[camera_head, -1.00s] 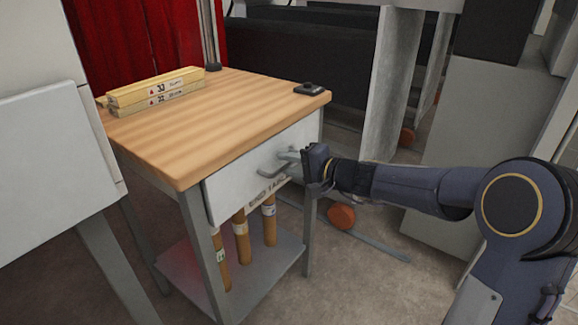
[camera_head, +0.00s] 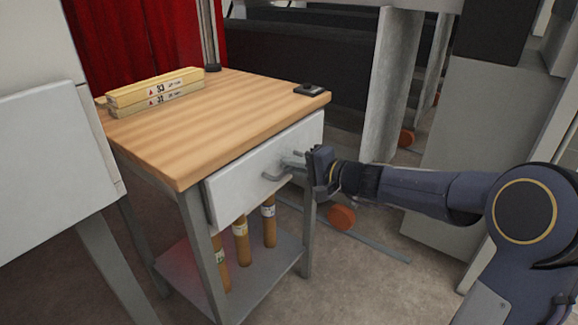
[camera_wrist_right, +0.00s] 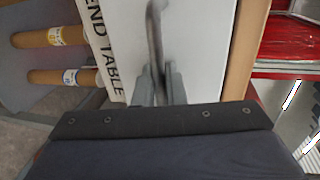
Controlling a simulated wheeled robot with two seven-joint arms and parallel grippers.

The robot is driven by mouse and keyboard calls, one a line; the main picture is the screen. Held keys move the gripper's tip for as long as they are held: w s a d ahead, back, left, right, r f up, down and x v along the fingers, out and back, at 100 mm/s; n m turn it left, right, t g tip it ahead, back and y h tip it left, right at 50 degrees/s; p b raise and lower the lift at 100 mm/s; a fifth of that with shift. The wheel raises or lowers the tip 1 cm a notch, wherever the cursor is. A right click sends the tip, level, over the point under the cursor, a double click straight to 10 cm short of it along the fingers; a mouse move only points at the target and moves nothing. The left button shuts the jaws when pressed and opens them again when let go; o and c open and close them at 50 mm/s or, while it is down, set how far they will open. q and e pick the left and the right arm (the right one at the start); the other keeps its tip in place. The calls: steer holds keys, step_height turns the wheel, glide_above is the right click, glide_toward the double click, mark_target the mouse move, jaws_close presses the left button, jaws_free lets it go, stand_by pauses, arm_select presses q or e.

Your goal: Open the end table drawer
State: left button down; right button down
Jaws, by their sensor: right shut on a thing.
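The end table (camera_head: 215,120) has a wooden top and grey metal legs. Its white drawer front (camera_head: 235,190) stands slightly out from the frame below the top. My right gripper (camera_head: 295,163) is shut on the drawer's grey bar handle (camera_head: 275,175), near the handle's right end. In the right wrist view the handle (camera_wrist_right: 155,40) runs between the two fingers (camera_wrist_right: 160,85), and the drawer front (camera_wrist_right: 195,45) with the "END TABLE" lettering is close behind. My left gripper is not in view.
Two labelled yellow bars (camera_head: 155,92) and a small black item (camera_head: 310,90) lie on the table top. Tan rolls (camera_head: 242,240) stand on the lower shelf (camera_head: 270,275). A white cabinet (camera_head: 45,150) is close on the left. An orange disc (camera_head: 342,217) is on the floor at right.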

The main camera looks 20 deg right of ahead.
steer(key=f+b+v, duration=0.2)
steer(key=v, duration=0.8)
steer(key=s+f+b+v, duration=0.1)
steer(key=f+b+v, duration=0.1)
steer(key=v, duration=0.9)
steer(key=shift+d+f, duration=0.3)
steer(key=c, duration=1.6)
jaws_free()
steer(key=shift+c, duration=0.2)
steer(key=p+v, duration=0.2)
steer(key=v, duration=0.5)
steer(key=shift+s+d, duration=0.25)
steer(key=shift+s, duration=0.05)
